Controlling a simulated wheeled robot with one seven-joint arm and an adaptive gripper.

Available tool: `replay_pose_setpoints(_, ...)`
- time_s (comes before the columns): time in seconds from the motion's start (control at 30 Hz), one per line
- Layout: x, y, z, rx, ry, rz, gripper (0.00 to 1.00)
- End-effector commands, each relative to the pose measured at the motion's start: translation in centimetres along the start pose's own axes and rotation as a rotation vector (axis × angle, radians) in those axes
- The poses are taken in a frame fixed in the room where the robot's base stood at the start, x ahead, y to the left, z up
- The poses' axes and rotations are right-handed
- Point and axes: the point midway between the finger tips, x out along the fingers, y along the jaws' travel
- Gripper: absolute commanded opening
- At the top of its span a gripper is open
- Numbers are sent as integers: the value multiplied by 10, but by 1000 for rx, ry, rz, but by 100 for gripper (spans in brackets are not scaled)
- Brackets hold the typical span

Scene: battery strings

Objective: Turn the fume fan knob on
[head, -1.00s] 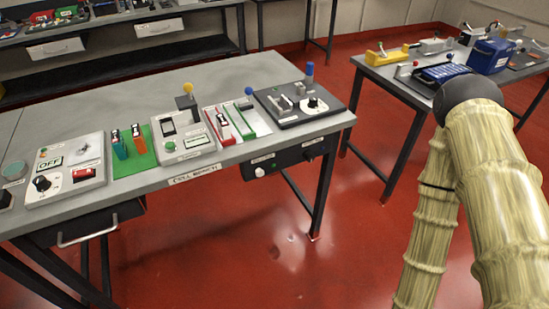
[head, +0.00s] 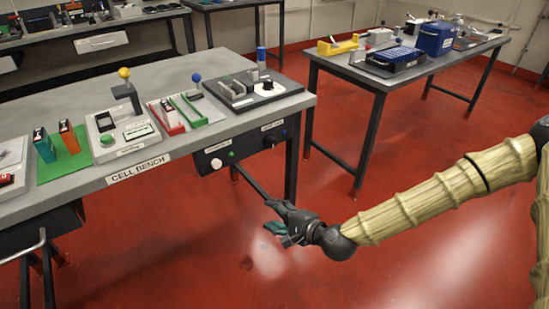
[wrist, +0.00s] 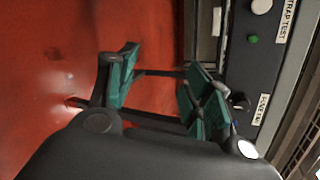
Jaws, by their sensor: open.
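The fume fan knob (head: 270,141) is a small black knob at the right end of the dark front panel under the cell bench, below a white label. In the wrist view the knob (wrist: 239,101) is at the right, just beyond one teal finger, beside a partly hidden label (wrist: 262,108). My gripper (head: 280,232) is in front of and below the panel, over the red floor, apart from the knob. In the wrist view my gripper (wrist: 165,80) is open, with nothing between its teal fingers. The knob's pointer direction is too small to tell.
The panel also carries a white round button (head: 216,163) and a small green one (head: 231,154). The cell bench (head: 100,187) holds several testers and battery holders. A bench leg (head: 291,165) stands close behind my gripper. Another table (head: 375,83) is at the back right. Red floor is open at front right.

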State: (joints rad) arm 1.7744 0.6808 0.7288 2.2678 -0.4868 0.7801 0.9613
Motion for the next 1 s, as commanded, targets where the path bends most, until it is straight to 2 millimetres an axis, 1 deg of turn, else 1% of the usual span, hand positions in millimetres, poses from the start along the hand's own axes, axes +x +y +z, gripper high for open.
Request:
replay_pose_setpoints(0.03,6,-20,-14,43,2,-73,50)
replay_pose_setpoints(0.07,6,-35,-19,69,0,-111,50)
replay_pose_setpoints(0.1,6,-54,-25,98,-4,-161,50)
replay_pose_setpoints(0.2,1,-95,-40,162,-15,-265,50)
replay_pose_setpoints(0.3,-6,-125,-50,205,-27,-340,50)
replay_pose_setpoints(0.4,-12,-144,-55,228,-36,-384,50)
replay_pose_setpoints(0.53,-12,-155,-58,241,-40,-405,50)
replay_pose_setpoints(0.67,-1,-160,-57,239,-42,-404,50)
replay_pose_setpoints(1.0,46,-179,-57,238,-42,-403,50)
